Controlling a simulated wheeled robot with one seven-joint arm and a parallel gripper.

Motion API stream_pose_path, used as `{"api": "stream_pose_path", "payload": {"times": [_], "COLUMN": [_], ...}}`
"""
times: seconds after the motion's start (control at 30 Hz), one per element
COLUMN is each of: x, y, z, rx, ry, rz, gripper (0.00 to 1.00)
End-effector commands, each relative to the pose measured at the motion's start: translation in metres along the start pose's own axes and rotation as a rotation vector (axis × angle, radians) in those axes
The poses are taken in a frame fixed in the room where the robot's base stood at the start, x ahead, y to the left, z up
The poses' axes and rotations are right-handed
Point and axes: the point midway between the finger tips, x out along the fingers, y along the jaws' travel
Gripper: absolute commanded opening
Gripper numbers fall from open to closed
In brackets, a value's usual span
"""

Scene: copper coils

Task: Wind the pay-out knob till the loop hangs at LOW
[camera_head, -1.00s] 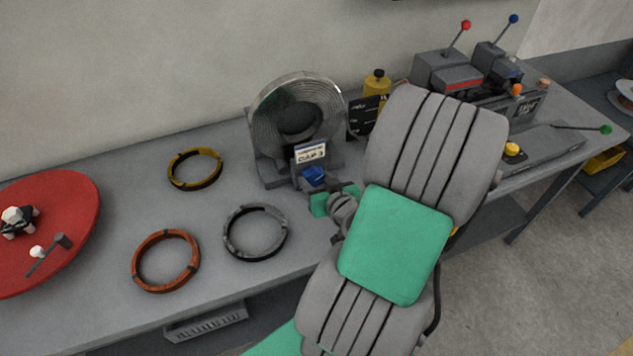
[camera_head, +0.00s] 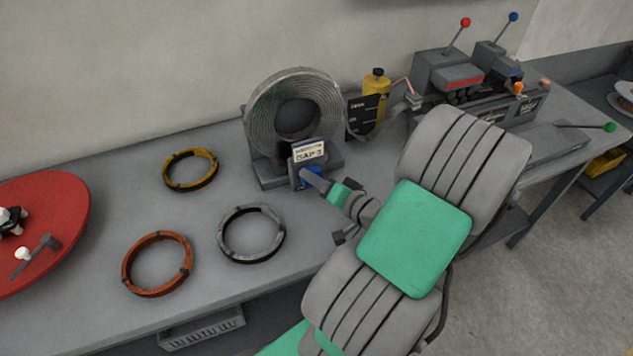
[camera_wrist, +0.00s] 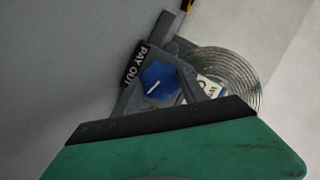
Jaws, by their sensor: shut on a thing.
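The pay-out knob (camera_head: 311,178) is blue and sits at the front of the coil stand, below a small white label. In the wrist view the blue knob (camera_wrist: 158,82) shows a white pointer line beside a "PAY OUT" plate (camera_wrist: 134,64). My gripper (camera_head: 319,182) is shut on the knob; its green finger with a black pad fills the bottom of the wrist view. The coil (camera_head: 262,112) of strip stands upright behind. A grey strip loop (camera_head: 388,127) hangs right of the coil, before a black marked board (camera_head: 362,113). The board's marks are too small to read, and my arm partly hides this area.
Yellow (camera_head: 190,184), orange (camera_head: 158,290) and grey (camera_head: 251,257) rings lie left on the bench (camera_head: 110,195). A red disc (camera_head: 70,210) is at far left. A yellow bottle (camera_head: 376,90) and a lever machine (camera_head: 440,75) stand behind my arm.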

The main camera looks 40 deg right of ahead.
Motion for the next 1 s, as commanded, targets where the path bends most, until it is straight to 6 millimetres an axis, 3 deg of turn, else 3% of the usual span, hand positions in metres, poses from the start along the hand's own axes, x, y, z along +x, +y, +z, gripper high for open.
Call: {"api": "stream_pose_path", "payload": {"times": [0.67, 0.7, 0.93, 1.0], "x": [0.0000, 0.0000, 0.0000, 0.0001], "y": [-0.0004, -0.0004, 0.0000, 0.0001], "z": [-0.0011, -0.0011, -0.0007, -0.0006], "rx": [0.060, 0.060, 0.060, 0.060], "ry": [0.002, 0.002, 0.001, 0.001], "rz": [-0.027, -0.027, -0.026, -0.025], "gripper": [0.09, 0.52, 0.71, 0.72]}}
